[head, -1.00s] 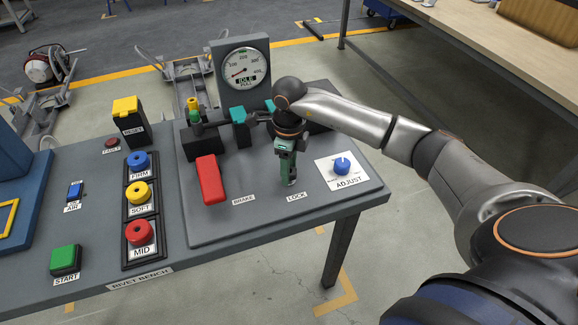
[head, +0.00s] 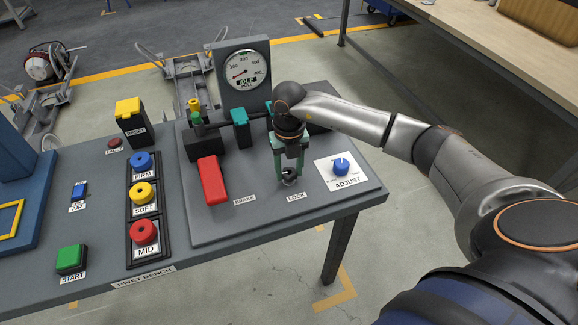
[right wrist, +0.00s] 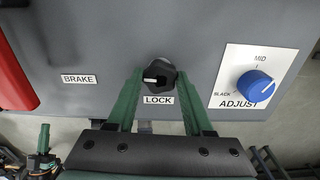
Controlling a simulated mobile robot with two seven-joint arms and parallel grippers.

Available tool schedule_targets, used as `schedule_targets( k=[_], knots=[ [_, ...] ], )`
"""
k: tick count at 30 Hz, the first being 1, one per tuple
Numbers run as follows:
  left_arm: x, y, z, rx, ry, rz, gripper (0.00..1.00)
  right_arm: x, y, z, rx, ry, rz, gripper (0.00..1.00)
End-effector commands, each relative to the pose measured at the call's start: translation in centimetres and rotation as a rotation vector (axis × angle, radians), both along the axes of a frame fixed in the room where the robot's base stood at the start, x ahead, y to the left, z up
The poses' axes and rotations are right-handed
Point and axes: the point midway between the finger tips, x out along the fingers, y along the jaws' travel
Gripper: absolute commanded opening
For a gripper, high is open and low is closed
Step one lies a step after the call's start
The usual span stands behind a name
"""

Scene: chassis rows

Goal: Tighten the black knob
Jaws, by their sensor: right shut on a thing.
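The black knob (right wrist: 161,75) sits on the grey panel just above the LOCK label, its white mark pointing left in the right wrist view. In the head view it shows as a dark knob (head: 289,179) between the fingers. My right gripper (head: 289,174) points down at it with its two green fingers on either side. In the right wrist view the gripper (right wrist: 158,80) is shut on the knob, one finger left and one right. A green and black part at the lower left of that view may be my left gripper; its jaws are unclear.
The blue ADJUST knob (head: 341,166) is close on the right. The red BRAKE lever (head: 212,180) is on the left. Behind stand teal clamps (head: 240,124) and a dial gauge (head: 245,70). Colored buttons, such as the red MID one (head: 144,232), line the bench's left.

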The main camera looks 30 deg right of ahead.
Motion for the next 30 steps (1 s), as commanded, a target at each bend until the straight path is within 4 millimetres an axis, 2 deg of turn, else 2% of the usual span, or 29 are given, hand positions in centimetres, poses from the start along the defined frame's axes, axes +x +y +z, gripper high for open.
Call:
schedule_targets(
  k=[1, 18, 30],
  knots=[
    [0.0, 0.0, 0.4, 0.0, 0.0, 0.0, 0.0, 0.2, -0.1, 0.4, -0.001, -0.005, -0.048, 0.0],
    [0.0, 0.0, 2.4, -0.001, -0.001, -0.001, 0.0, 0.3, -0.1, 0.6, 0.0, -0.008, -0.58, 0.0],
    [0.0, 0.0, 3.5, -0.001, -0.001, -0.001, 0.0, 0.3, -0.2, 0.6, 0.001, -0.01, -0.834, 0.0]
  ],
)
